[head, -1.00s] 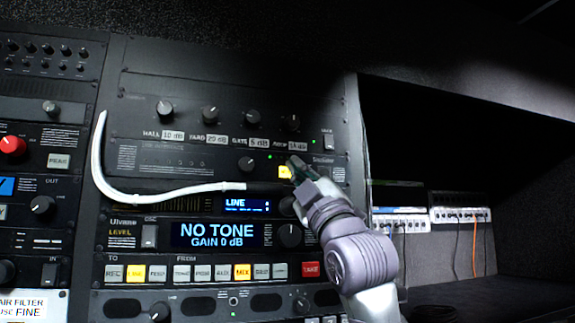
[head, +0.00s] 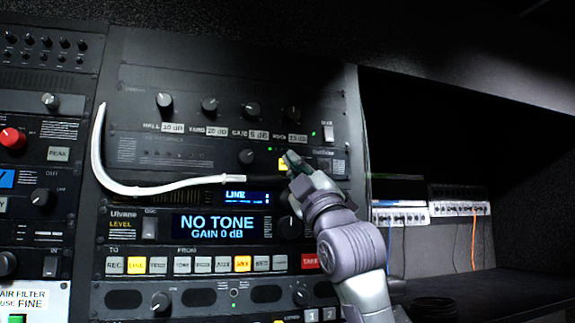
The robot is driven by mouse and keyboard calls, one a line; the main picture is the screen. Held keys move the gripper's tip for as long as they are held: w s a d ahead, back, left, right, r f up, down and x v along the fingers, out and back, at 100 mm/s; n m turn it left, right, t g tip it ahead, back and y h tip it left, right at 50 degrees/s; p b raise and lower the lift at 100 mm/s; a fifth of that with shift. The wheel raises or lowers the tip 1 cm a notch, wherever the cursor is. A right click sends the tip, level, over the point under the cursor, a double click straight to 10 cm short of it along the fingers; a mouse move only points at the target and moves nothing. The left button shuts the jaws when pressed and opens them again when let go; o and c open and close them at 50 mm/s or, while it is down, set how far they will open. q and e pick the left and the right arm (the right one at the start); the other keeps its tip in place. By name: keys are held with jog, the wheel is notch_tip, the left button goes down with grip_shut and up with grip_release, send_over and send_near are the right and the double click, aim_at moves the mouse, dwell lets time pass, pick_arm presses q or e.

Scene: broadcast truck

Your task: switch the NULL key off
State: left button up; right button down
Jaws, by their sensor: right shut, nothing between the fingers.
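My right gripper (head: 292,160) is shut and empty, with its dark fingertips in front of the upper rack panel (head: 190,80). A yellow lit key (head: 284,163) shows just left of and below the fingertips, partly hidden by them. I cannot read a NULL label on it, and cannot tell whether the fingers touch it. Small green lights (head: 270,149) glow above it. A grey key (head: 328,133) sits up and right of the fingertips. My left gripper is not in view.
A white curved tube (head: 150,188) runs across the panel to the left of the gripper. Below are a blue display reading NO TONE (head: 217,224) and a row of keys, two lit yellow and one red (head: 311,261). A dark recess with small white units (head: 460,208) opens at right.

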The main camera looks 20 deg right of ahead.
jog(key=shift+w, duration=0.15)
dwell(0.7)
jog(key=shift+w, duration=0.25)
jog(key=shift+w, duration=0.35)
dwell(0.8)
jog(key=shift+s, duration=0.1)
jog(key=shift+s+b, duration=0.45)
jog(key=shift+s, duration=0.15)
jog(key=s+b, duration=0.2)
jog(key=s, duration=0.3)
jog(key=shift+b, duration=0.3)
